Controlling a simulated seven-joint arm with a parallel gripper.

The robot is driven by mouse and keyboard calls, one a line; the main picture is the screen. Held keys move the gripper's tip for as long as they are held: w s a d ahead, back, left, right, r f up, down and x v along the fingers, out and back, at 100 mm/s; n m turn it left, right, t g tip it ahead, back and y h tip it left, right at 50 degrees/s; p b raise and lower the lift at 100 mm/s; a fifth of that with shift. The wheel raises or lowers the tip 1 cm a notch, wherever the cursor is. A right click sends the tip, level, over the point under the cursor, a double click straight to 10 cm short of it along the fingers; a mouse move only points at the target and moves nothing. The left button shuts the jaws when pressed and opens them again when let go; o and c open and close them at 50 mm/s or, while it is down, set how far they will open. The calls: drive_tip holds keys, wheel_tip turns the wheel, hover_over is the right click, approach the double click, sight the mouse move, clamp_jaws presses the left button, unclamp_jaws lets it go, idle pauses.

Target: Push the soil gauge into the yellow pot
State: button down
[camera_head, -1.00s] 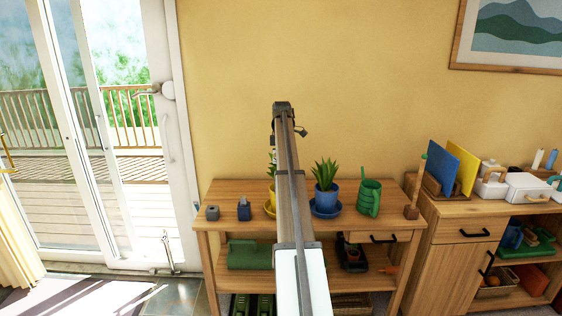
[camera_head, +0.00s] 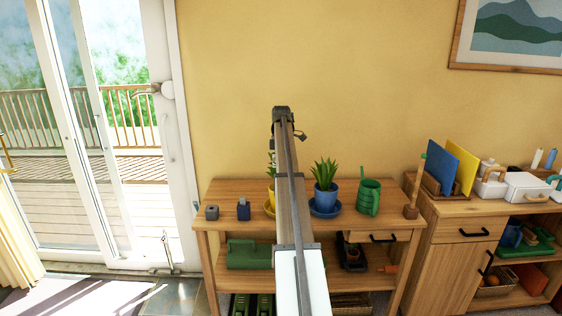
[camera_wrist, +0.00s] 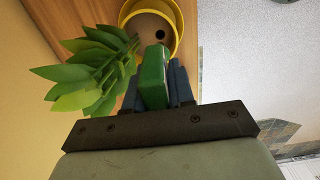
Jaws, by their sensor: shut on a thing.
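The yellow pot (camera_wrist: 178,22) is at the top of the wrist view, with brown soil and a small dark hole (camera_wrist: 160,35) in it. My gripper (camera_wrist: 158,68) is shut on a green block-like thing, which I take to be the soil gauge (camera_wrist: 154,78). The gauge's far end appears over or near the pot's rim; its lower tip and its height above the soil cannot be told. Green leaves (camera_wrist: 92,72) spread beside the pot on the left. In the head view the yellow pot (camera_head: 270,203) is mostly hidden behind my arm, and the gripper is hidden too.
On the wooden bench (camera_head: 225,190) stand a blue potted plant (camera_head: 325,192), a green watering can (camera_head: 368,197), a blue bottle (camera_head: 243,210) and a grey block (camera_head: 211,212).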

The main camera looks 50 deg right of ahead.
drive_tip(key=shift+f, duration=2.15)
drive_tip(key=shift+f, duration=2.65)
idle(3.2)
